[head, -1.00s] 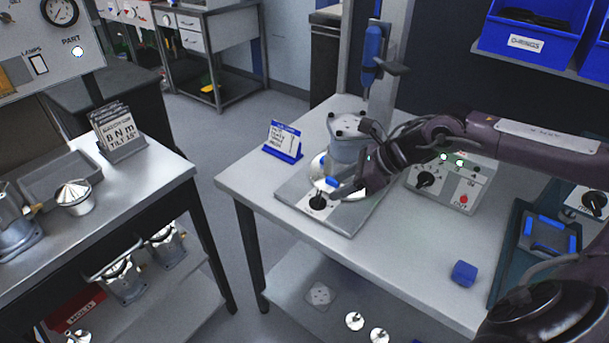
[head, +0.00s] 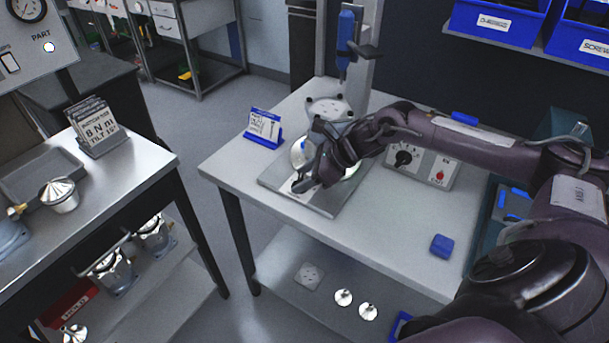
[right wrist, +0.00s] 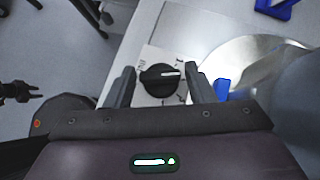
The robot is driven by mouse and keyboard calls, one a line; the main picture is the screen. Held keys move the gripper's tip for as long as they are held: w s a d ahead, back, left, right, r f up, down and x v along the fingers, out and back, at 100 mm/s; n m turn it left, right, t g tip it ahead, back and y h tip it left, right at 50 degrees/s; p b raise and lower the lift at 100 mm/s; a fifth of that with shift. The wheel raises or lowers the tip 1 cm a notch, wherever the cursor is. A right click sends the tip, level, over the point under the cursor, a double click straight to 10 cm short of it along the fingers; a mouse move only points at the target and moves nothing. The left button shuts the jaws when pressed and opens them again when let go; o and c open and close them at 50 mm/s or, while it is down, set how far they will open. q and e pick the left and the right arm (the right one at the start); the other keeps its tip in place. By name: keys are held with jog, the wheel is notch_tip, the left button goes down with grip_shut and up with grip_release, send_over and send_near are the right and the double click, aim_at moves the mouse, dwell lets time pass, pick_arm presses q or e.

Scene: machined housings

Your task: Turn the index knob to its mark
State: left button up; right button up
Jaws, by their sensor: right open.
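The black index knob (right wrist: 160,79) has a white pointer line that points right in the right wrist view. It sits on a light plate (right wrist: 172,50) with printed marks around it. My right gripper (right wrist: 161,82) is open, with one finger on each side of the knob and small gaps showing. In the head view my right gripper (head: 304,180) is low over the front of the fixture base (head: 325,205) and mostly hides the knob. A dark two-pronged shape, perhaps my left gripper (right wrist: 20,92), shows at the left edge of the right wrist view.
A blue-framed card (head: 264,128) stands to the left. A control box (head: 422,165) and a blue block (head: 441,245) are to the right. The front of the table is clear.

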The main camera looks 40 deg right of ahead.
jog(key=shift+c, duration=0.7)
jog(key=c, duration=0.6)
pick_arm(q)
jog(key=shift+s+f, duration=0.15)
jog(key=shift+s, duration=0.85)
pick_arm(e)
jog(key=shift+o, duration=0.2)
